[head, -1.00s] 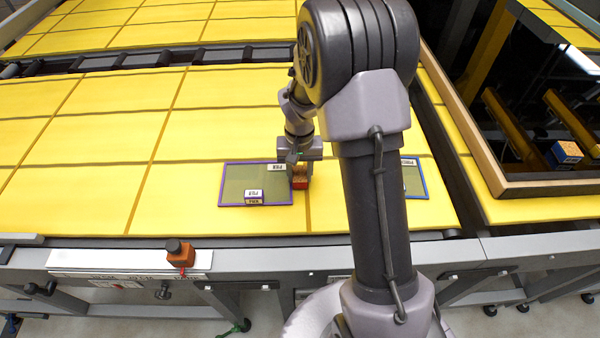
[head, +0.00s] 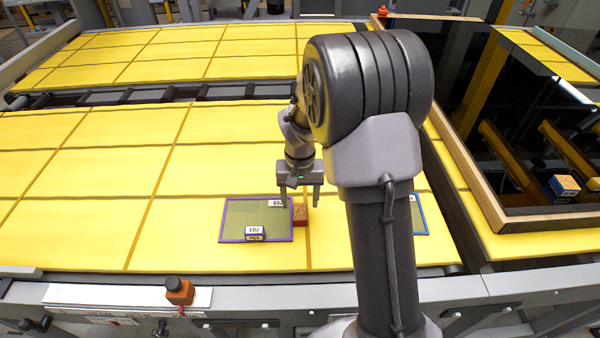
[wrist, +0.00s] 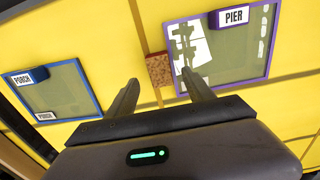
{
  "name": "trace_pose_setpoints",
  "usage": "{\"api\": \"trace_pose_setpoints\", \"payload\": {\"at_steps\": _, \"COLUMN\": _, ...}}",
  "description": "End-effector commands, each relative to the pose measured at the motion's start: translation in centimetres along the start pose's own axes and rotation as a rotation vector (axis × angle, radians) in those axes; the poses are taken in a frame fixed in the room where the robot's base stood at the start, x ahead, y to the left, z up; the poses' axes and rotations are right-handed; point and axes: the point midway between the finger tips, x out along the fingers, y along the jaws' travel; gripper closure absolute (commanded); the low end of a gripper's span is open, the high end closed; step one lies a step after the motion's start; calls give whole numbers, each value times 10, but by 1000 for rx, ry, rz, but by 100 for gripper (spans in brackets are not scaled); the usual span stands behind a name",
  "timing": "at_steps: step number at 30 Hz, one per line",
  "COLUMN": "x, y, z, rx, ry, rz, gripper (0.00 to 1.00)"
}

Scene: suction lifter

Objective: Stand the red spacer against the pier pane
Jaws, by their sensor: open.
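The red spacer (head: 300,215), a small block with a cork-brown top, stands on the yellow table at the right edge of the pier pane (head: 240,212). The pane is greenish with a purple frame and a PIER label. In the wrist view the spacer (wrist: 158,69) is beside the purple frame of the pier pane (wrist: 240,70), touching or nearly so. My gripper (head: 300,203) is open and empty above the spacer. In the wrist view its fingers (wrist: 160,78) are spread, with the spacer showing beyond and between the tips.
A purple block (head: 255,233) labelled PIER sits at the pier pane's front edge. The blue-framed porch pane (head: 418,214) is partly hidden behind my arm; it shows fully in the wrist view (wrist: 55,92). A blue block (head: 563,186) is at the wood-framed dark opening. The left of the table is clear.

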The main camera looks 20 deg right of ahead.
Motion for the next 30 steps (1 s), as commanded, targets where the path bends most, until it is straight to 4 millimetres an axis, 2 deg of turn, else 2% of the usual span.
{"api": "trace_pose_setpoints", "payload": {"at_steps": 1, "x": -18, "y": 0, "z": -1, "rx": 1, "ry": 3, "rz": -1, "gripper": 39}}
{"api": "trace_pose_setpoints", "payload": {"at_steps": 6, "x": -67, "y": 0, "z": -1, "rx": 1, "ry": 4, "rz": -1, "gripper": 39}}
{"api": "trace_pose_setpoints", "payload": {"at_steps": 12, "x": -109, "y": 0, "z": 0, "rx": 1, "ry": 1, "rz": -1, "gripper": 39}}
{"api": "trace_pose_setpoints", "payload": {"at_steps": 16, "x": -122, "y": 0, "z": 0, "rx": 1, "ry": 1, "rz": -1, "gripper": 39}}
{"api": "trace_pose_setpoints", "payload": {"at_steps": 23, "x": -127, "y": -3, "z": 6, "rx": 0, "ry": 16, "rz": -9, "gripper": 39}}
{"api": "trace_pose_setpoints", "payload": {"at_steps": 26, "x": -140, "y": -13, "z": 36, "rx": -2, "ry": 80, "rz": -50, "gripper": 39}}
{"api": "trace_pose_setpoints", "payload": {"at_steps": 30, "x": -151, "y": -27, "z": 114, "rx": -7, "ry": 211, "rz": -150, "gripper": 39}}
